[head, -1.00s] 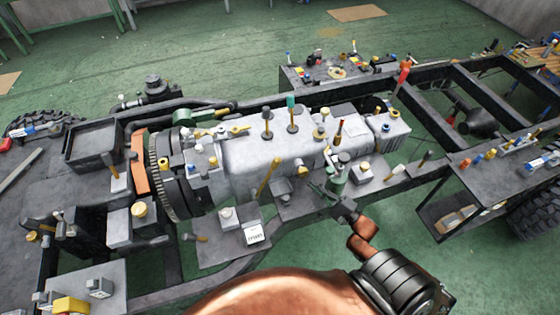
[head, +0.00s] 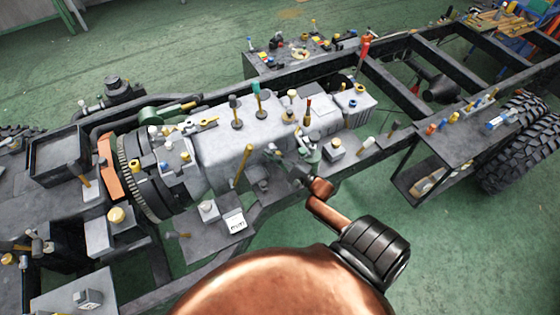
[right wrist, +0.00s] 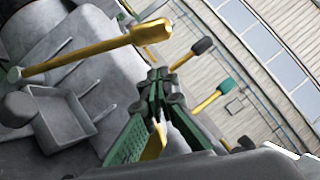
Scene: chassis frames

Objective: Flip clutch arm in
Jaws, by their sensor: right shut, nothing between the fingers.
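A long yellow lever (head: 243,165), which may be the clutch arm, stands tilted on the near side of the grey gearbox (head: 230,148). In the right wrist view a long yellow lever (right wrist: 85,53), apparently the same one, runs from a small pin at the left to a thick end at the upper right. My right gripper (head: 308,148) is beside the gearbox, to the right of the lever. In the right wrist view its green fingers (right wrist: 162,82) are shut and empty, their tips below the lever's thick end. Contact cannot be told. My left gripper is out of view.
A dark-knobbed lever (head: 235,110) and a teal-knobbed lever (head: 257,95) rise from the gearbox top. A red-handled lever (head: 364,52) stands farther right. The dark chassis rail (head: 385,148) runs alongside. A side shelf (head: 455,135) holds several small parts. Green floor lies open in front.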

